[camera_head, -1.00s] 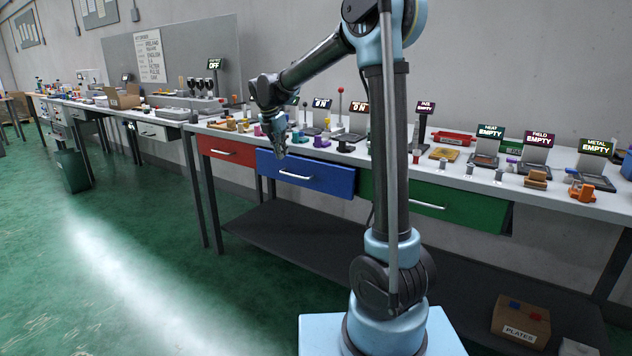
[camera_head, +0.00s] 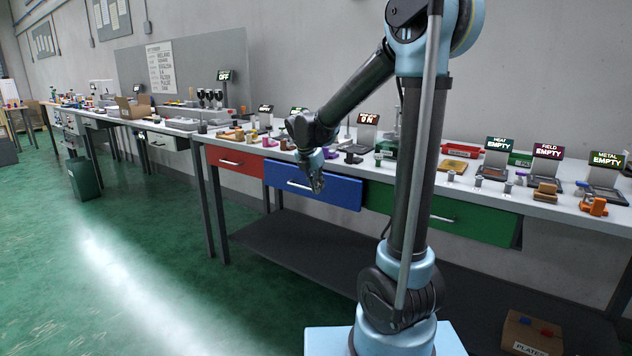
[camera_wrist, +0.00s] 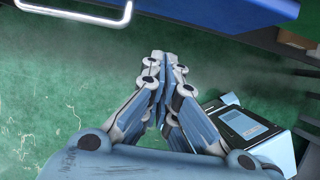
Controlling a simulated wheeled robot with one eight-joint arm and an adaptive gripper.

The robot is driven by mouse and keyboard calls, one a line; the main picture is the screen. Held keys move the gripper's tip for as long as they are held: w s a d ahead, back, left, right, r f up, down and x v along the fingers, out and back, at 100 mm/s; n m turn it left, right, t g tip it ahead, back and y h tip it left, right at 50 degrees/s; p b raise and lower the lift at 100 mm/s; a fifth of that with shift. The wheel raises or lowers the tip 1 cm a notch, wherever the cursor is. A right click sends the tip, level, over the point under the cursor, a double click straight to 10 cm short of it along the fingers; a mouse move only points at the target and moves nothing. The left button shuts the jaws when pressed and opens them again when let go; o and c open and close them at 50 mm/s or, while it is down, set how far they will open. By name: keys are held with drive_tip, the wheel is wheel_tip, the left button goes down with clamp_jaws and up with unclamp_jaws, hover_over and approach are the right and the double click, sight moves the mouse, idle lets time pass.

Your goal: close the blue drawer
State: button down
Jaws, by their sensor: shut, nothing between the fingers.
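The blue drawer (camera_head: 340,193) is under the workbench between a red and a green drawer. Its front looks set a little forward of its neighbours. Its pale bar handle (camera_head: 299,186) is on the front. My gripper (camera_head: 318,188) is shut and empty, pointing down in front of the drawer, right of the handle, and covers part of the front. In the wrist view my fingertips (camera_wrist: 165,56) are together over the green floor. The drawer front (camera_wrist: 215,14) crosses the top of that view, with the handle (camera_wrist: 75,16) at the upper left. No contact shows.
The red drawer (camera_head: 233,160) is at left and the green drawer (camera_head: 460,219) at right. The benchtop (camera_head: 545,207) carries several small parts and display signs. A dark lower shelf (camera_head: 290,240) runs below, with a cardboard box (camera_head: 531,335) at right. The floor in front is clear.

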sight(326, 191)
drive_tip(key=shift+w+d+f, duration=0.9)
drive_tip(key=shift+w+f, duration=0.25)
drive_tip(key=shift+w, duration=0.05)
drive_tip(key=shift+w+d+f, duration=0.9)
drive_tip(key=shift+w+f, duration=0.25)
